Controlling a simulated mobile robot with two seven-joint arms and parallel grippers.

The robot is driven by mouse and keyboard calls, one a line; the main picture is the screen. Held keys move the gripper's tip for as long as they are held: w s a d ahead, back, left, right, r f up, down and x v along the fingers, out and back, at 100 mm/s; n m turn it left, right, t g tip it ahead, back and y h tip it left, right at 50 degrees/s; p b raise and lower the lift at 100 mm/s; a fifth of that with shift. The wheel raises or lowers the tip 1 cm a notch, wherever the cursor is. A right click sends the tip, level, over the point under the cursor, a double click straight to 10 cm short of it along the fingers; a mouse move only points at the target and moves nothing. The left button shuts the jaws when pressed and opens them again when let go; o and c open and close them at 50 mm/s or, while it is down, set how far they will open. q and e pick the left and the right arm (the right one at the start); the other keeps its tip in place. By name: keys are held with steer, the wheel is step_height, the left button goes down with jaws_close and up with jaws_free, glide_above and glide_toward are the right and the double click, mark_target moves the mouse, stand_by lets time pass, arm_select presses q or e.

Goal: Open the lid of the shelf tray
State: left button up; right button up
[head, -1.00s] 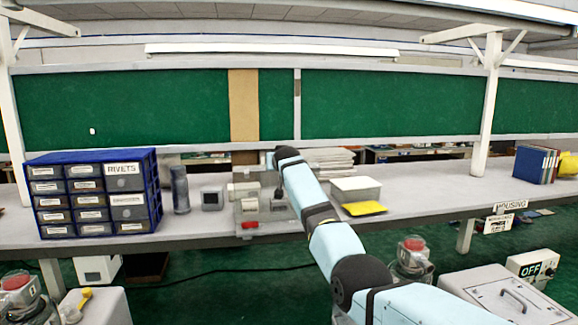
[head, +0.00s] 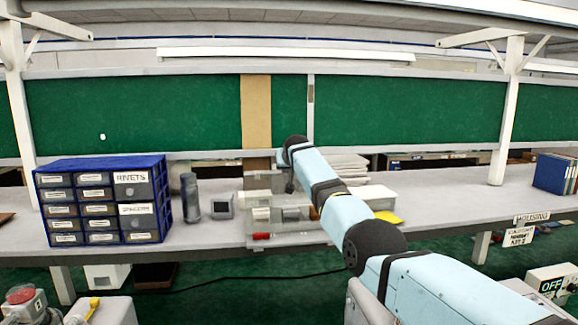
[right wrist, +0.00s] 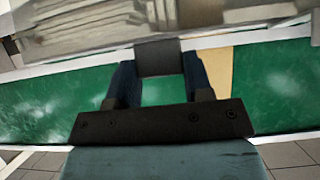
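The shelf tray (head: 312,239) is a clear, low box on the bench behind my right forearm, with a few small parts inside. A see-through panel, seemingly its lid (head: 262,181), stands up at its back left. Part of it is behind my arm. My right gripper (right wrist: 160,62) has its two fingers on either side of a dark block, seemingly the lid's handle (right wrist: 158,58), which fills the gap between them. A pale, see-through surface lies beyond it in the right wrist view. In the head view my wrist hides most of that gripper. My left gripper is out of view.
A blue drawer cabinet (head: 103,200), a dark bottle (head: 190,197) and a small grey box (head: 222,205) stand left of the tray. Stacked papers (head: 345,166) and a white box (head: 372,194) stand right of it.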

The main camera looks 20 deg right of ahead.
steer(key=o, duration=1.1)
steer(key=shift+r, duration=0.1)
steer(key=shift+o, duration=0.9)
steer(key=shift+s+r, duration=0.1)
steer(key=shift+s, duration=0.1)
arm_select(q)
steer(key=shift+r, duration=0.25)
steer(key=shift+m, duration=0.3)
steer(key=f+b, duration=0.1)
steer(key=b, duration=0.1)
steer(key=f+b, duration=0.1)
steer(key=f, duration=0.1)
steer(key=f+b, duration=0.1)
steer(key=b, duration=0.1)
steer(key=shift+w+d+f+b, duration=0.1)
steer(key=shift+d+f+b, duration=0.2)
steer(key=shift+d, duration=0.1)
arm_select(e)
steer(key=v, duration=1.4)
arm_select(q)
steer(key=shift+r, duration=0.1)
arm_select(e)
steer(key=shift+d, duration=0.1)
